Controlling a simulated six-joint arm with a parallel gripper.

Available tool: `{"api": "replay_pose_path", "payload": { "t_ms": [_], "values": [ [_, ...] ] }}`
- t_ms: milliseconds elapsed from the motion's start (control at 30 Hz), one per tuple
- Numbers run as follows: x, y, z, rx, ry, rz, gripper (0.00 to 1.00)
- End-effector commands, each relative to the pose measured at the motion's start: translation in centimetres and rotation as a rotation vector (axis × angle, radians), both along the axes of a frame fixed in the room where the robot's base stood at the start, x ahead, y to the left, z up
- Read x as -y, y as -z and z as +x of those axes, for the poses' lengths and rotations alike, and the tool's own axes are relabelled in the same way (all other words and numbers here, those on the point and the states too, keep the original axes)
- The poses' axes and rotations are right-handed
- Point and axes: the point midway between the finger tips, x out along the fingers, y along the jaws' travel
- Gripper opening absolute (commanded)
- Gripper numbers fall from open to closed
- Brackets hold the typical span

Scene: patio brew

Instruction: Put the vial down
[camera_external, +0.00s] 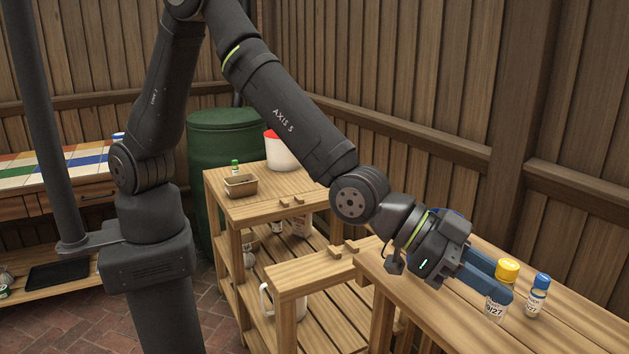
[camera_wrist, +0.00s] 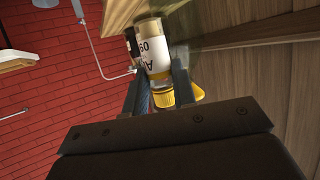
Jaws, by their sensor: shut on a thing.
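The vial (camera_external: 496,307) has a yellow cap and a white label with dark print. It is at the right-hand bench, between the blue fingers of my gripper (camera_external: 504,286). My gripper is shut on it. The wrist view also shows the vial (camera_wrist: 154,48), with its label and yellow cap between the two fingers (camera_wrist: 160,84). The fingers hide part of the vial. It looks about upright in the external view, low over the bench top or touching it; I cannot tell which.
A blue-capped vial (camera_external: 537,296) stands just right of the held one. The wooden bench top (camera_external: 435,312) is clear to the left and in front. A wooden shelf unit (camera_external: 262,205) with a small tray (camera_external: 241,186) stands further left. A plank wall (camera_external: 560,200) rises behind the bench.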

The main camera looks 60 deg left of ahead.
Motion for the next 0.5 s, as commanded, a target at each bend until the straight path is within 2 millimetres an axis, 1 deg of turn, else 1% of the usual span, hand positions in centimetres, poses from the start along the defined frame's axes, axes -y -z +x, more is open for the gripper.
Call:
{"api": "replay_pose_path", "payload": {
  "t_ms": [33, 167, 367, 467, 500],
  "values": [
    [0.0, -1.1, 0.0, 0.003, 0.000, -0.004, 0.02],
    [0.0, -3.1, 0.0, 0.001, 0.000, -0.004, 0.02],
    [-2.4, -3.2, 3.6, 0.000, -0.078, -0.001, 0.02],
    [-4.0, -3.5, 5.8, 0.000, -0.128, -0.001, 0.02],
    [-4.9, -3.6, 6.9, 0.001, -0.153, -0.002, 0.02]
  ]
}}
